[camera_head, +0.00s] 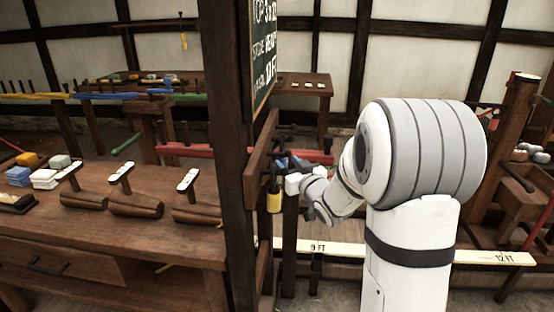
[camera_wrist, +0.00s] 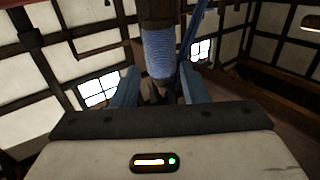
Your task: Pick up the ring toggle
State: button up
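In the wrist view, my gripper (camera_wrist: 158,84) shows two blue fingers set apart. A dark upright piece wrapped in blue cord (camera_wrist: 160,52) stands in line with the space between them, and a narrow gap seems to show beside it. I cannot tell whether this is the ring toggle; no ring is clear in either view. In the head view, my gripper (camera_head: 292,183) is small and partly hidden beside a dark wooden rail, close to a hanging yellow piece (camera_head: 275,198). Its fingers are not clear there.
A thick dark post (camera_head: 228,150) with a chalkboard (camera_head: 264,45) stands left of my gripper. A pale measuring board (camera_head: 400,253) runs low across the front right.

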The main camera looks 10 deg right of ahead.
jog(key=shift+x, duration=1.1)
jog(key=c, duration=0.8)
jog(key=shift+o, duration=0.2)
jog(key=s+d, duration=0.2)
jog(key=d, duration=0.6)
jog(key=s+d+r+p, duration=0.1)
jog(key=s+d, duration=0.2)
jog(key=d, duration=0.6)
jog(key=shift+s+r, duration=0.2)
jog(key=shift+s, duration=0.05)
